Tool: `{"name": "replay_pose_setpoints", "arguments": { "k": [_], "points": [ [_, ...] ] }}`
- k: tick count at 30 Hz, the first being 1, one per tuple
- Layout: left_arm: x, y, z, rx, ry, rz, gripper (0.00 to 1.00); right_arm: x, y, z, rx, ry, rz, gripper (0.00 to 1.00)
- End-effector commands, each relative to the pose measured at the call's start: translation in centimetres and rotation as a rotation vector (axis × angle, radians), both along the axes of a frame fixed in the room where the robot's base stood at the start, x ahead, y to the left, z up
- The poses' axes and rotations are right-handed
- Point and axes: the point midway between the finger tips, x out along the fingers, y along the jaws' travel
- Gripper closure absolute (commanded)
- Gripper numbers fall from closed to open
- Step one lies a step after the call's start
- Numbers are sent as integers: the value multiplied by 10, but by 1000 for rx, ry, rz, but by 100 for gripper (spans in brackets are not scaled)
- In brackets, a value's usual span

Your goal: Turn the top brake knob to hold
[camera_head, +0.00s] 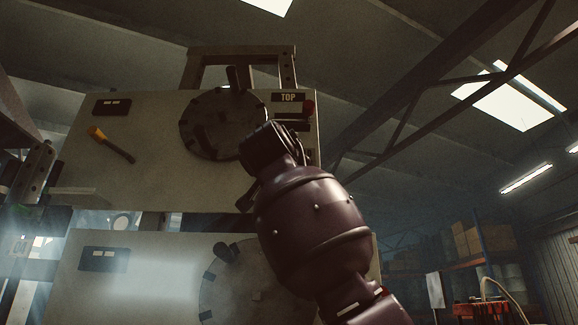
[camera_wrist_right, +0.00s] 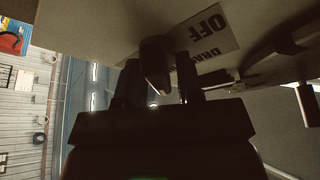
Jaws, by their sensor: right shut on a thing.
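The top panel (camera_head: 150,165) carries a "TOP" label (camera_head: 288,97) at its upper right. My right gripper (camera_head: 262,142) is at the right part of this panel, just below and right of a large dark disc (camera_head: 205,135). In the right wrist view, my right gripper (camera_wrist_right: 160,85) is shut on a dark knob (camera_wrist_right: 153,62), with one finger on each side. A plate with "OFF" and part of another word, seemingly "DRAG" (camera_wrist_right: 212,35), sits beside the knob. In the head view my gripper hides the knob. The pointer's setting cannot be read. My left gripper is not in view.
A yellow-tipped lever (camera_head: 110,145) sticks out at the panel's left. A lower panel (camera_head: 130,285) with another disc (camera_head: 225,290) is below. Shelving with boxes (camera_head: 480,238) stands far right.

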Motion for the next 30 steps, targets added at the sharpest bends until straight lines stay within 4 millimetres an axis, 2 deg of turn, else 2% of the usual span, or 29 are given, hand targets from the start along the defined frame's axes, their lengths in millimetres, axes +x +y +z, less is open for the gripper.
{"name": "replay_pose_setpoints", "arguments": {
  "k": [2,3,4,12,17,30],
  "points": [
    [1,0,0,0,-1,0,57,0,0,0,2,0,1,90],
    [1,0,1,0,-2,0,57,0,0,0,1,1,1,60],
    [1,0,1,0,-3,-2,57,0,0,0,1,1,1,58],
    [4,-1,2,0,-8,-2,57,-1,0,0,1,-1,1,58],
    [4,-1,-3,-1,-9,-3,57,-12,3,-5,1,-3,3,58],
    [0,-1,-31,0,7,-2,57,-80,18,-31,2,0,4,58]
  ]
}}
